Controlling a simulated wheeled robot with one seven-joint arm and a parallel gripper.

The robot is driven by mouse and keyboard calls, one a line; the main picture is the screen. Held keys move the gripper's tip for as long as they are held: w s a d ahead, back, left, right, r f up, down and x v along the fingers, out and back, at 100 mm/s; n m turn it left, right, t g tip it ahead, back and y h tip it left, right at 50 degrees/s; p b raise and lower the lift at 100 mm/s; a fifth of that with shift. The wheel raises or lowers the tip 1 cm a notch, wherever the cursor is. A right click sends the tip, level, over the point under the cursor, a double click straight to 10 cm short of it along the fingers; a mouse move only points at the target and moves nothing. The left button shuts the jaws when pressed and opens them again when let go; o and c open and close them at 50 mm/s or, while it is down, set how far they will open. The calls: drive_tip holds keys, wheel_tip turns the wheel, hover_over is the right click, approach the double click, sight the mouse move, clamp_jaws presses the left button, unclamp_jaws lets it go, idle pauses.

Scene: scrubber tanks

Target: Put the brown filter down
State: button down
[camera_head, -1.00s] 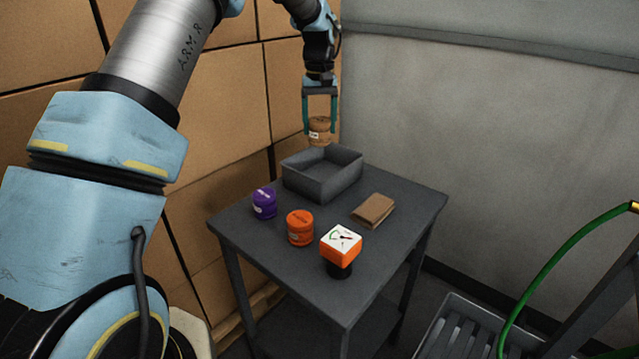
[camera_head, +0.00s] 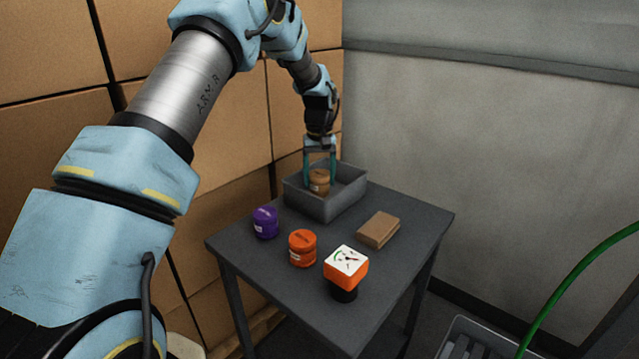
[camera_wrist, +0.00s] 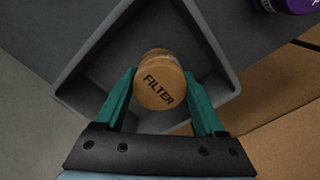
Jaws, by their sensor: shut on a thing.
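The brown filter (camera_head: 319,181) is a short round canister. My gripper (camera_head: 319,180) is shut on it, one teal finger on each side. The filter is inside the walls of the grey open bin (camera_head: 330,211) at the back of the table. In the wrist view the filter's lid (camera_wrist: 159,92) reads FILTER, and the bin's walls (camera_wrist: 92,62) surround it. The front wall hides the filter's lower edge in the head view, so I cannot tell whether it touches the bin floor.
On the dark table (camera_head: 270,280) stand a purple canister (camera_head: 265,222), an orange canister (camera_head: 302,248) and an orange gauge block (camera_head: 346,268) with a white top. A flat brown block (camera_head: 378,230) lies right of the bin. Cardboard boxes (camera_head: 215,140) rise close behind on the left.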

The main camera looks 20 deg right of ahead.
drive_tip(key=shift+f+p, duration=0.35)
drive_tip(key=shift+f, duration=1)
drive_tip(key=shift+f, duration=0.1)
unclamp_jaws()
